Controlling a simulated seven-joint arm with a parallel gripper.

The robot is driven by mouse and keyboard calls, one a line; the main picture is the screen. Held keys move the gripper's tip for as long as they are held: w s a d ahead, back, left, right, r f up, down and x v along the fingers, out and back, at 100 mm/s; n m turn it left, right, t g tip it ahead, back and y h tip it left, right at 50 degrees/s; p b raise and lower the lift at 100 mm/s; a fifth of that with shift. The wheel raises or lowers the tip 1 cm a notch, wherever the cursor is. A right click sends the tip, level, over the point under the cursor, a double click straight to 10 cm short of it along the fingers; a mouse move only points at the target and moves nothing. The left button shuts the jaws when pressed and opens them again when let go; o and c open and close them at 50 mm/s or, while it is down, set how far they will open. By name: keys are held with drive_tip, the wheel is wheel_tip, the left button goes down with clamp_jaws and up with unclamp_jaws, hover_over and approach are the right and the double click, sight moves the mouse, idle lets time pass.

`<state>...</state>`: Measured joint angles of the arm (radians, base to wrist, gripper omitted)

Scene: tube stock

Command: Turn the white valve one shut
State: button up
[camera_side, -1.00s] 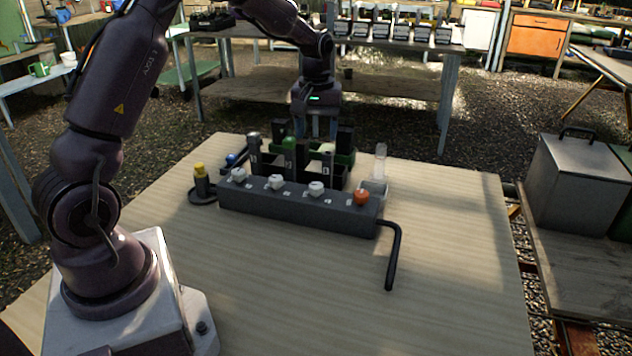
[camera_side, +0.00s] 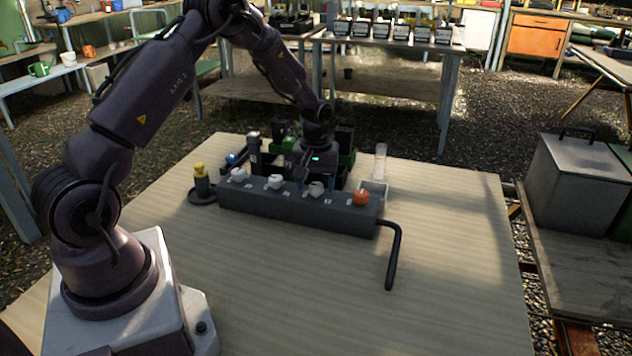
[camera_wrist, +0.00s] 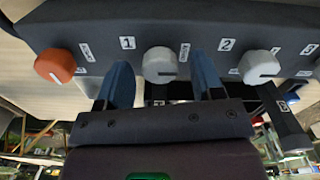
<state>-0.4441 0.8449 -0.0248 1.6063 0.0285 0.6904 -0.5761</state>
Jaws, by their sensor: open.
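The dark manifold block (camera_side: 260,209) carries three white valves and an orange one in a row. In the side view, my gripper (camera_side: 316,181) is low over the white valve (camera_side: 316,188) beside the orange valve (camera_side: 361,198). In the wrist view, my blue fingers (camera_wrist: 163,80) are open, one on each side of that white valve (camera_wrist: 160,65), with gaps visible. A "1" label is left of this knob and a "2" right of it. The knob's dark pointer line lies roughly along the row. Other white valves are at the middle (camera_side: 275,182) and left (camera_side: 238,174).
A black bent pipe (camera_side: 394,250) leaves the block's right end. A yellow-topped fitting (camera_side: 200,180) stands at its left end. Dark and green equipment is crowded behind the block, with a clear tube (camera_side: 380,160) at right. The front tabletop is clear.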

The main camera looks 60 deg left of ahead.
drive_tip(key=c, duration=0.9)
drive_tip(key=shift+m, duration=0.4)
drive_tip(key=m, duration=0.3)
drive_tip(key=shift+m, duration=0.4)
drive_tip(key=m, duration=0.4)
drive_tip(key=shift+m, duration=0.3)
drive_tip(key=m, duration=0.4)
drive_tip(key=shift+r, duration=0.1)
drive_tip(key=shift+m, duration=2.5)
